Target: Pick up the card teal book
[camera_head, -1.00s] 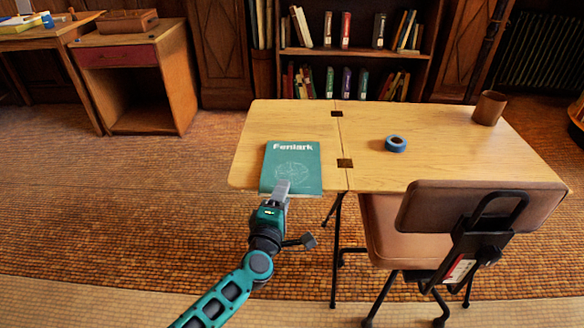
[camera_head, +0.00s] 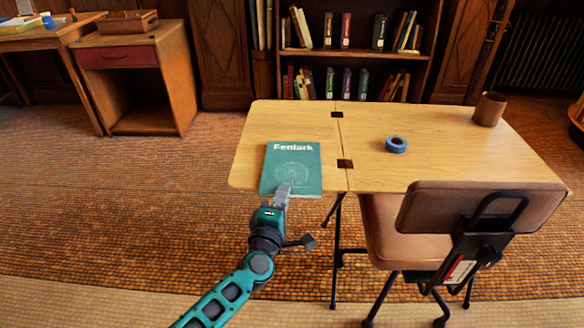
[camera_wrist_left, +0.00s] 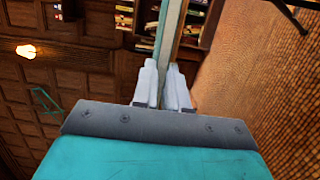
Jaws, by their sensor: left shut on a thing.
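The teal book (camera_head: 291,163), with "Fenlark" in white on its cover, lies flat at the front left edge of the wooden drafting table (camera_head: 440,165). My left gripper (camera_head: 283,190) is at the book's near edge and is shut on it. In the left wrist view the two pale fingers (camera_wrist_left: 162,88) press on either side of the book's thin edge (camera_wrist_left: 168,35). I cannot tell in the head view whether the book is lifted off the tabletop. My right gripper does not show.
A blue tape roll (camera_head: 396,144) and a brown cup (camera_head: 489,109) stand on the table's right part. A brown chair (camera_head: 470,215) stands at the table's front right. A bookshelf (camera_head: 350,63) stands behind. The floor at the left is clear.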

